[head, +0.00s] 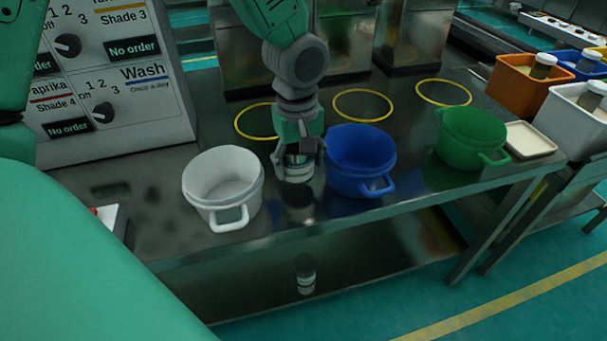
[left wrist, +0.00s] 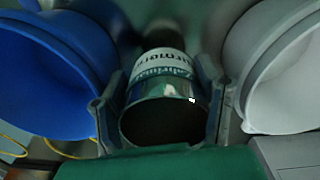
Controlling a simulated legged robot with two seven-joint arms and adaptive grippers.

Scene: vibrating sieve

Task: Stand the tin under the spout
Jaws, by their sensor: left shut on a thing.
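The tin (head: 299,168) is a small can with a pale label and a shiny metal rim. My left gripper (head: 298,153) points down and is shut around it, one finger on each side. In the left wrist view the tin (left wrist: 162,88) sits between the fingers, its round dark end towards the camera and its lettering showing. The tin is between a white pot (head: 222,182) and a blue pot (head: 361,160), close to the table (head: 160,215); I cannot tell whether it touches. No spout shows clearly. My right gripper is not in view.
Yellow rings (head: 362,105) mark the table before the metal machines (head: 345,40). A green pot (head: 470,135) and a cream tray (head: 530,139) stand to the right. A control panel (head: 115,70) stands at left.

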